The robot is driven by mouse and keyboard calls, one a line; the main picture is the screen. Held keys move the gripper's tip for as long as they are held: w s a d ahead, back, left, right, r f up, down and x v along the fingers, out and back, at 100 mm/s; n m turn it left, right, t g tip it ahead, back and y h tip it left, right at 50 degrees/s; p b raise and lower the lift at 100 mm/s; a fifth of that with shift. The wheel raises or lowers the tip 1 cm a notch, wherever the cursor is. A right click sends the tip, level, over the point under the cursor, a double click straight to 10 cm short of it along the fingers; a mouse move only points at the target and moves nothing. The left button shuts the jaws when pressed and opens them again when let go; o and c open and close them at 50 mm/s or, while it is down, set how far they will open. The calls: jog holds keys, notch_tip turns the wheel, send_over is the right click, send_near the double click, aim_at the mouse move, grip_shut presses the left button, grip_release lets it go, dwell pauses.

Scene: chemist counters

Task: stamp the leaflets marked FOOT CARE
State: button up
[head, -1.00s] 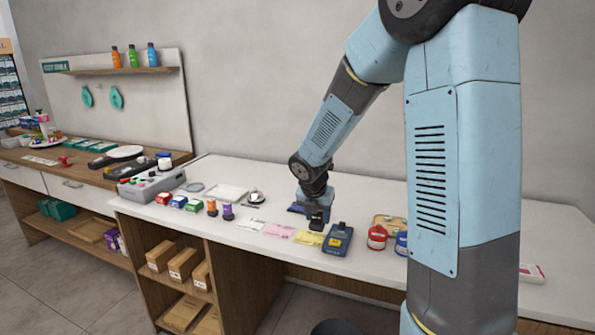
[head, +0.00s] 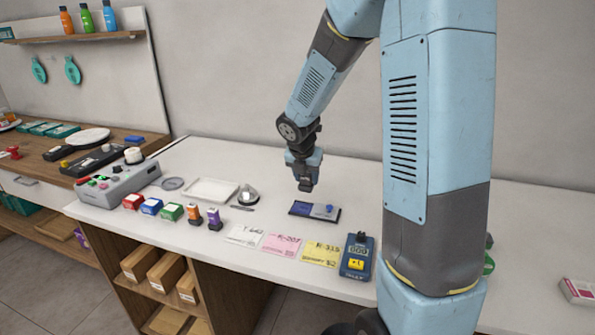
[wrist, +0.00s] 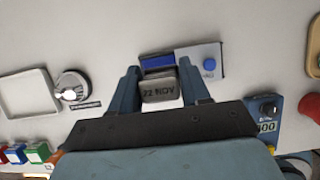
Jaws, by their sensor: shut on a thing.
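My gripper (wrist: 160,90) is shut on a grey block reading "22 NOV", a date stamp (wrist: 159,92). In the head view my gripper (head: 304,186) hangs above the counter, just behind an open blue ink pad (head: 301,208). The pad also shows in the wrist view (wrist: 156,59), beyond the stamp. Three leaflets lie in a row in front of the pad: white (head: 244,235), pink (head: 281,243) and yellow (head: 321,253). Large codes show on them, but their small print is too small to read. The leaflets are not visible in the wrist view.
A blue device with a yellow button (head: 357,258) stands right of the yellow leaflet. A white tray (head: 211,190) and silver bell (head: 247,195) stand left of the pad. Small red, blue and green boxes (head: 171,212) and orange and purple items (head: 214,218) stand along the left front.

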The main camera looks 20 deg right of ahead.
aim_at(303, 190)
jog(key=shift+f, duration=0.2)
jog(key=shift+a+f, duration=0.2)
jog(key=shift+f, duration=0.55)
jog(key=shift+a+f, duration=0.2)
jog(key=shift+f, duration=1.75)
jog(key=shift+f, duration=0.5)
jog(key=shift+r, duration=0.1)
jog(key=shift+r, duration=3.4)
